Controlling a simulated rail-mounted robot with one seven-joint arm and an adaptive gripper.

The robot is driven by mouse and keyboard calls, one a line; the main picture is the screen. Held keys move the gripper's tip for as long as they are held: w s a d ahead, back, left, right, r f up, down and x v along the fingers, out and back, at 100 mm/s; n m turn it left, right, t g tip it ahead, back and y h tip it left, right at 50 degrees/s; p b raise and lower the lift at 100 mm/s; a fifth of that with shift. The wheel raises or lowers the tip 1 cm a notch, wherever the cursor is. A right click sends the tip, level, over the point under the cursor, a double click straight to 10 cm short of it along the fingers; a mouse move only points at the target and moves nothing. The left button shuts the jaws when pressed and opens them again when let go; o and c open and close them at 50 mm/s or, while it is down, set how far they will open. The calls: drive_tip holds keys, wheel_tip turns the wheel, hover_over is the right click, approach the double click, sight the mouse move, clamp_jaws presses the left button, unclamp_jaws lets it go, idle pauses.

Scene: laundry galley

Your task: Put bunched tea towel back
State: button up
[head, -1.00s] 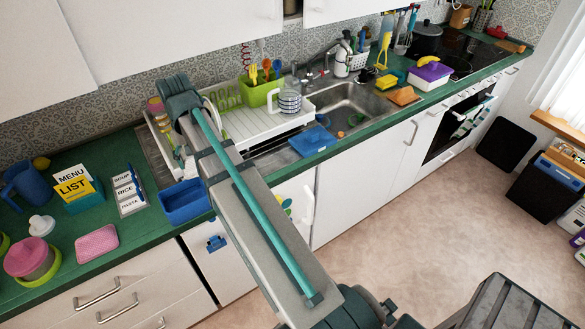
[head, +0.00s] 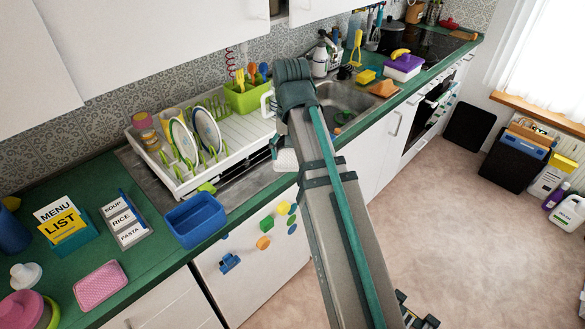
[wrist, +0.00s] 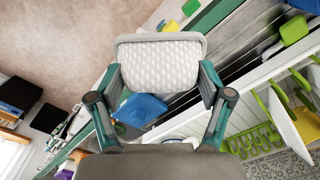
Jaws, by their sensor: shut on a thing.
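My gripper (wrist: 160,80) is shut on a pale grey-white, dimpled thing (wrist: 160,62) with a smooth rounded rim, one finger at each side of it. It could be the bunched tea towel, but I cannot tell for sure. A blue cloth-like thing (wrist: 142,109) lies beyond the fingers in the wrist view. An orange cloth-like wedge (head: 384,87) lies right of the sink.
The white dish rack (head: 235,155) with plates stands left of my arm, close to the held thing. The sink (head: 348,100) is partly hidden by my arm. A blue tub (head: 196,220), a label stand (head: 125,222) and a pink dimpled pad (head: 100,285) are on the green counter.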

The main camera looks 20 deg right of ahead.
drive_tip(key=shift+d, duration=0.2)
drive_tip(key=shift+w+f, duration=0.15)
drive_tip(key=shift+w, duration=0.1)
drive_tip(key=w+a+f+p, duration=0.1)
drive_tip(key=w+f, duration=0.1)
drive_tip(key=w, duration=0.1)
drive_tip(key=w+a+f+p, duration=0.1)
drive_tip(key=w+f, duration=0.2)
drive_tip(key=w, duration=0.1)
drive_tip(key=w+a+f+p, duration=0.1)
drive_tip(key=w+f+p, duration=0.1)
drive_tip(key=w, duration=0.2)
drive_tip(key=shift+w+f, duration=0.1)
drive_tip(key=shift+f, duration=0.25)
drive_tip(key=shift+w+a+f+p, duration=0.1)
drive_tip(key=shift+w+f+p, duration=0.25)
drive_tip(key=shift+w+f, duration=0.4)
drive_tip(key=shift+f+p, duration=0.3)
drive_tip(key=shift+f, duration=1.45)
drive_tip(key=shift+s+f, duration=0.1)
drive_tip(key=shift+f, duration=0.05)
drive_tip(key=o, duration=1)
drive_tip(key=shift+c, duration=0.2)
